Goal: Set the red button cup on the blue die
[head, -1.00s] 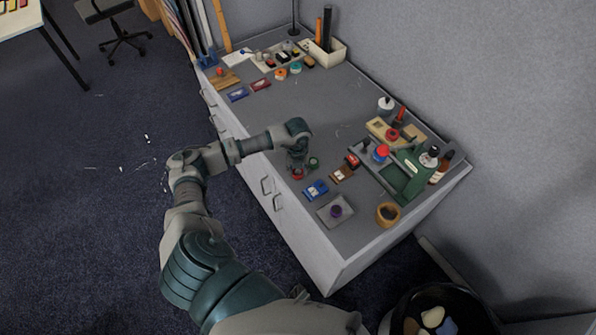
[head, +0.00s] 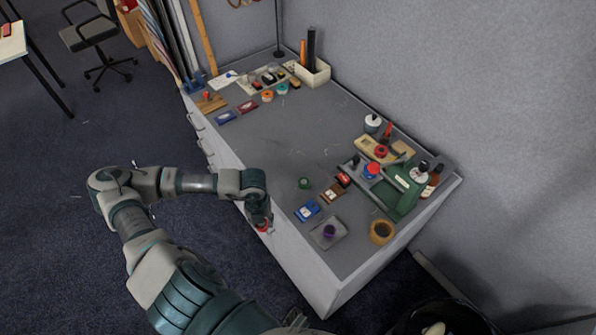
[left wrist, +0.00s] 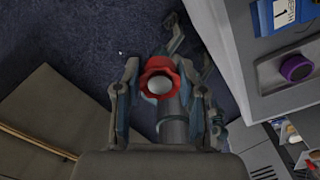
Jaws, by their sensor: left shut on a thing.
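The red button cup (head: 262,226) is held in my left gripper (head: 261,219), out past the front edge of the table. In the left wrist view the cup (left wrist: 160,66) shows as a red scalloped ring with a pale inside, between the two fingers of the gripper (left wrist: 161,88). A blue piece (head: 372,174) with a red top sits in the green press. A blue block (head: 307,211) with a white label lies near the front edge; it shows in the left wrist view (left wrist: 280,14) with a "1". I cannot tell which is the blue die. My right gripper is not seen.
The green press (head: 405,190) and bottles stand at right. The table's middle (head: 290,140) is clear.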

